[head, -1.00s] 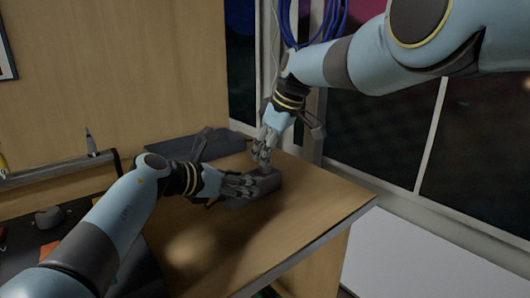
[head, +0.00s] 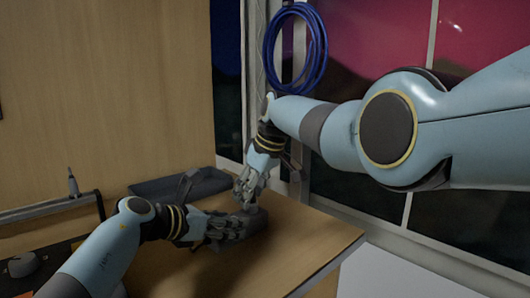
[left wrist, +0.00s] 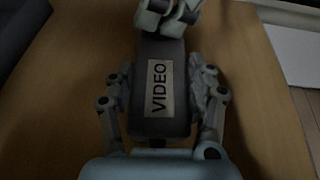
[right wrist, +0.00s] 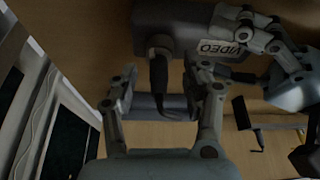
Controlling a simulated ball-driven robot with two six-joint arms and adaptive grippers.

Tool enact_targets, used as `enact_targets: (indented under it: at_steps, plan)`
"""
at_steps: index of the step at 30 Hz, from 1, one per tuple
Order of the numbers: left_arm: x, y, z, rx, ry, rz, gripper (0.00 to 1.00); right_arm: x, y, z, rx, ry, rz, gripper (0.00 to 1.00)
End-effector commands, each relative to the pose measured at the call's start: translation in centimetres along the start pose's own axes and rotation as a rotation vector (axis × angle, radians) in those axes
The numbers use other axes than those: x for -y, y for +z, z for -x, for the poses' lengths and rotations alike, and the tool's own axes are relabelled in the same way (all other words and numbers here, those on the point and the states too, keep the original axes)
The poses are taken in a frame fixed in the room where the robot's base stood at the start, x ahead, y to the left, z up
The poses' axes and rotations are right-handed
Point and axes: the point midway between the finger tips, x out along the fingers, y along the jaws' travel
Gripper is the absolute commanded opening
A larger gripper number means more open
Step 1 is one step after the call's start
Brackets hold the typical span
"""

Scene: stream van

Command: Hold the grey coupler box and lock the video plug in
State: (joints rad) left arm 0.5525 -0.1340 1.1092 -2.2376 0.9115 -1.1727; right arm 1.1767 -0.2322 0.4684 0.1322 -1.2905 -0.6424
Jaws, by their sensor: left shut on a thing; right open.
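The grey coupler box (head: 236,228) lies on the wooden bench top near its far corner. Its white VIDEO label faces up in the left wrist view (left wrist: 160,88). My left gripper (head: 222,228) is shut on the box, with a finger along each side (left wrist: 160,120). My right gripper (head: 247,198) is just above the box's far end. It is open in the right wrist view (right wrist: 161,86). A dark plug with a bent cable (right wrist: 158,66) meets the box's end between its fingers, not gripped. I cannot tell whether the plug is locked.
A dark flat case (head: 170,185) lies at the back of the bench. A coil of blue cable (head: 296,48) hangs by the window. A rail with an upright pointed tool (head: 72,183) stands left. The bench's front right is clear.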

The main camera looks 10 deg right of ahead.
Motion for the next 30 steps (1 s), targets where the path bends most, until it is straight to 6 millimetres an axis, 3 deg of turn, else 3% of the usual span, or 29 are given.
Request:
enact_targets:
  at_steps: [2, 7, 20, 21, 30]
  plan:
    - [0.0, 0.0, 0.0, 0.000, 0.000, 0.000, 0.13, 0.2, 0.0, -0.1, -0.003, 0.036, -0.088, 0.48]
    - [0.0, 0.0, 0.0, 0.000, 0.000, 0.000, 0.13, 0.1, 0.0, 2.8, -0.004, 0.044, -0.103, 0.48]
    - [0.0, 0.0, 0.0, 0.000, 0.000, 0.000, 0.13, 0.5, -0.1, 12.3, -0.004, 0.043, -0.100, 0.48]
    - [0.0, 0.0, 0.0, 0.000, 0.000, 0.000, 0.13, 0.6, 0.1, 10.8, 0.005, 0.037, -0.104, 0.48]
    - [0.0, 0.0, 0.0, 0.000, 0.000, 0.000, 0.13, 0.3, 0.0, 4.3, 0.004, 0.039, -0.103, 0.48]
